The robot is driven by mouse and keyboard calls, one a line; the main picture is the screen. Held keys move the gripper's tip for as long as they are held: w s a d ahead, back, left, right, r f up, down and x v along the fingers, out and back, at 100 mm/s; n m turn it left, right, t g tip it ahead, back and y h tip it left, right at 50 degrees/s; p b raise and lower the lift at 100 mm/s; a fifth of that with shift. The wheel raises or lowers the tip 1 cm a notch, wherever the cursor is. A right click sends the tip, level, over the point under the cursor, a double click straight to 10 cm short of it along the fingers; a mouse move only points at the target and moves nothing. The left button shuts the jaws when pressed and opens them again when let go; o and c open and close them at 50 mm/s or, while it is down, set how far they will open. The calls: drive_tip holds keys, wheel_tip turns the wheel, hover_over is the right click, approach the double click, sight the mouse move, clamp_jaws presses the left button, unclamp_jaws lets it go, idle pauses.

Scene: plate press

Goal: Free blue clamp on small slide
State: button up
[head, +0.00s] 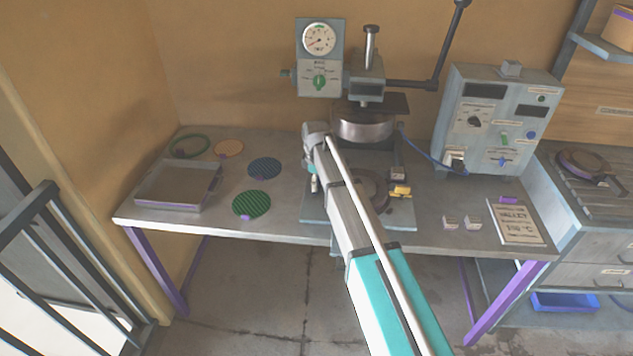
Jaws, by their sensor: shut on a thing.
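The small slide (403,218) is a blue-grey plate at the table's front middle, below the press, with a dark round plate (370,188) on it. A yellow clamp (401,191) sits at its right side. My gripper (314,187) points down at the slide's left side, opposite the yellow clamp. It is small and partly covered by my own arm. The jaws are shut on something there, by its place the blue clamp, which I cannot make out. Whether that clamp is fastened or loose cannot be told.
The press head (362,124) stands behind the slide, with a gauge box (320,55) and a long lever (440,60). A control box (495,118) is at right. A tray (178,205) and several discs lie left. Small blocks and a sign (516,222) lie front right.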

drive_tip(key=shift+n, duration=0.5)
drive_tip(key=o, duration=0.9)
drive_tip(key=shift+c, duration=0.2)
drive_tip(key=shift+m, duration=0.3)
